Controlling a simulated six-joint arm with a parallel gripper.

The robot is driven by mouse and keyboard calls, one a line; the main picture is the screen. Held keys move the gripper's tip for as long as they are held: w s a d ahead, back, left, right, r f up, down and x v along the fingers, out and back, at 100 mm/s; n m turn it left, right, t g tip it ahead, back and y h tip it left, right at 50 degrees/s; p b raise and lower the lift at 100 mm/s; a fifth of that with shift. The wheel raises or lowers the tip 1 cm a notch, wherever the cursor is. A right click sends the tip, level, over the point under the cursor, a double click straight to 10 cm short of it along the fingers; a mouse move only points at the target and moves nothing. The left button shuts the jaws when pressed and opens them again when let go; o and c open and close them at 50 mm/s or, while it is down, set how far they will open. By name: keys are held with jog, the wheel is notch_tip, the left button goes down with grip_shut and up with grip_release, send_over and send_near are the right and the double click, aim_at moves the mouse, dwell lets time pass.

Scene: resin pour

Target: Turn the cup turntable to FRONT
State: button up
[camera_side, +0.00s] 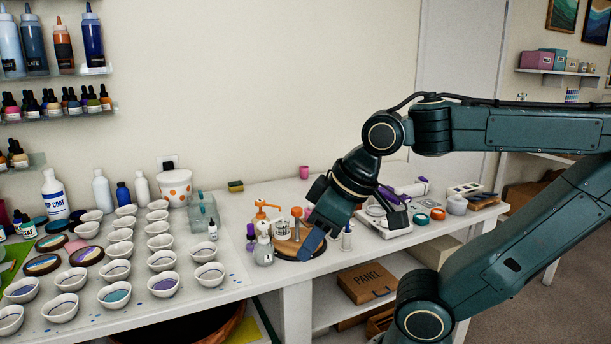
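The cup turntable is a low round wooden disc (284,247) with a dark rim, on the white table in the middle of the view. A pump bottle with an orange top (264,212), a small labelled jar (281,229) and an orange-capped item (297,222) stand on or right by it. My gripper (314,243) points down over the disc's right side and hides part of it. A blue finger pad shows at the disc's right edge; I cannot tell whether it touches. The finger opening is not clear from this side. No FRONT mark is legible.
Rows of white cups (164,284) fill the table to the left. A purple-capped bottle (263,249) stands close at the turntable's left, and a small white bottle (347,238) at its right. A white scale-like device (384,222) and tape rolls (437,214) lie further right.

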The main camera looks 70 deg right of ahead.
jog(key=shift+o, duration=1.4)
jog(key=shift+w+d+r, duration=0.15)
jog(key=shift+w+r, duration=0.05)
jog(key=shift+w, duration=0.05)
jog(key=w+d+r+m+g, duration=0.2)
jog(key=w+d+r+m, duration=0.1)
jog(key=w+d+r, duration=0.4)
jog(key=m+g, duration=0.3)
jog(key=m, duration=0.4)
send_over(297, 208)
notch_tip(297, 208, down, 6)
jog(key=shift+s+d, duration=0.2)
jog(key=shift+f, duration=0.15)
notch_tip(297, 208, down, 14)
jog(key=shift+w+a+r, duration=0.15)
jog(key=shift+r, duration=0.05)
